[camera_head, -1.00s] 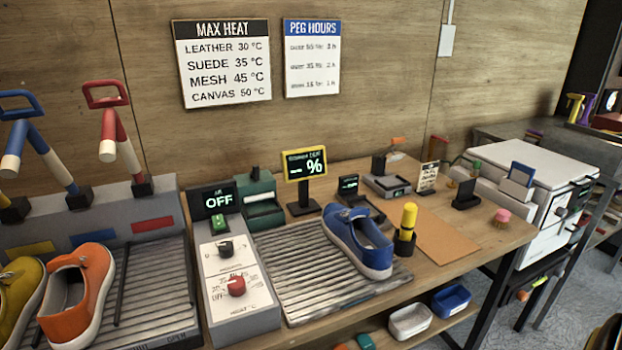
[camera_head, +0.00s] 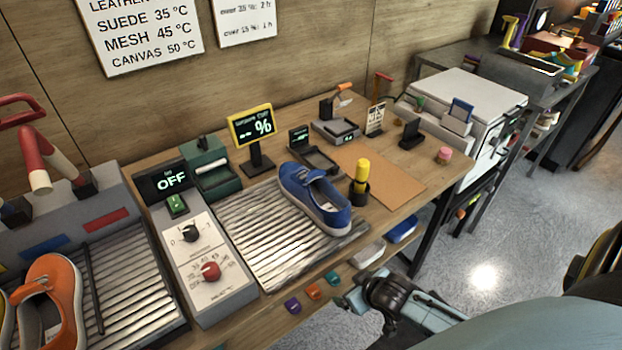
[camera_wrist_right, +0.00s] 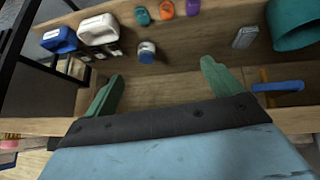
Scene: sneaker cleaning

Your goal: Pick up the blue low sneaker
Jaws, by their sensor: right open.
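The blue low sneaker (camera_head: 316,200) has a white sole. It rests upright on the ridged metal tray (camera_head: 262,240) on the workbench, toward the tray's right side. Nothing is touching it from my grippers. My right gripper (camera_head: 350,296) is low in front of the bench, below and to the right of the sneaker, partly hidden by its own arm. In the right wrist view its green fingers (camera_wrist_right: 161,70) are spread and empty, facing the shelf under the bench. The sneaker is not seen in that view. My left gripper is not in view.
A yellow-topped cylinder in a dark holder (camera_head: 361,180) stands close right of the sneaker. The control box (camera_head: 205,262) is left of the tray. An orange sneaker (camera_head: 52,300) sits farther left. White (camera_wrist_right: 98,30) and blue (camera_wrist_right: 58,39) bins are on the shelf.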

